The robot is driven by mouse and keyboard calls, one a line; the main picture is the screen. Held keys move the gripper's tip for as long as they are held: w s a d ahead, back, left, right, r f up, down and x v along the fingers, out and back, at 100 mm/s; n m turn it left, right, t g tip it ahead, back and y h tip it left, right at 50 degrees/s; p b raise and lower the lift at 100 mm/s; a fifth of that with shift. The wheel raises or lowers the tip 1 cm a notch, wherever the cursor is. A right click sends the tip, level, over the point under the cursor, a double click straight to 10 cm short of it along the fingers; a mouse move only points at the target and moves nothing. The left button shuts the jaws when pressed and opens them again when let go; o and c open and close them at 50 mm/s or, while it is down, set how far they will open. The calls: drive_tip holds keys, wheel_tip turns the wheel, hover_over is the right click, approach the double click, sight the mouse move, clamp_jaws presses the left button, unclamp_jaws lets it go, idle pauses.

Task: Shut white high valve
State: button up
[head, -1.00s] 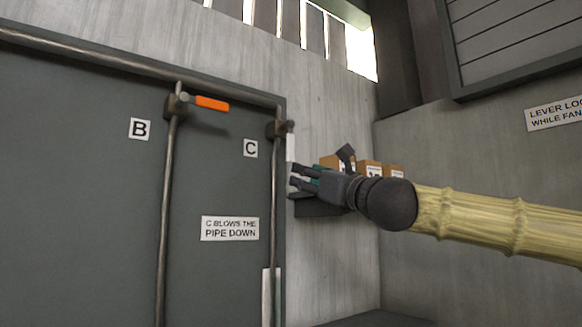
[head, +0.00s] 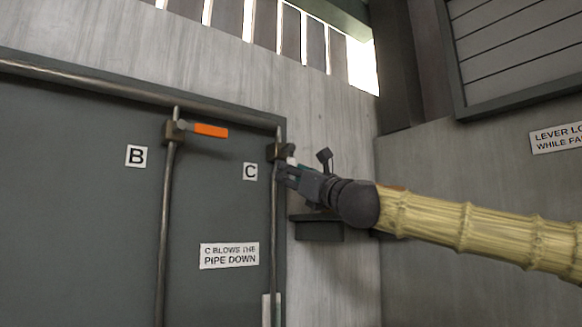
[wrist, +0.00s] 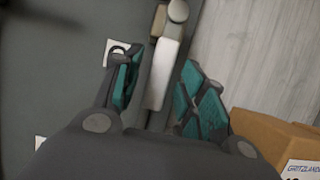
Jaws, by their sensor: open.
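The high white valve sits on the pipe beside the C label. Its body (head: 279,152) shows in the head view, with only a small bit of the white lever (head: 291,161) visible above my gripper (head: 284,173). In the wrist view the white lever (wrist: 162,76) hangs from its round pivot (wrist: 177,11) and runs down between the two teal-padded fingers of my gripper (wrist: 162,68). The fingers are open, one on each side of the lever, with gaps visible.
An orange lever (head: 211,130) sticks out right from the valve at label B (head: 136,156). A sign (head: 229,255) reads "C blows the pipe down". A white piece (head: 267,309) is low on the C pipe. A cardboard box (wrist: 275,140) and dark shelf (head: 318,228) are at right.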

drive_tip(key=shift+w+a+r, duration=0.15)
drive_tip(key=shift+w+a, duration=0.15)
drive_tip(key=shift+a, duration=0.05)
clamp_jaws()
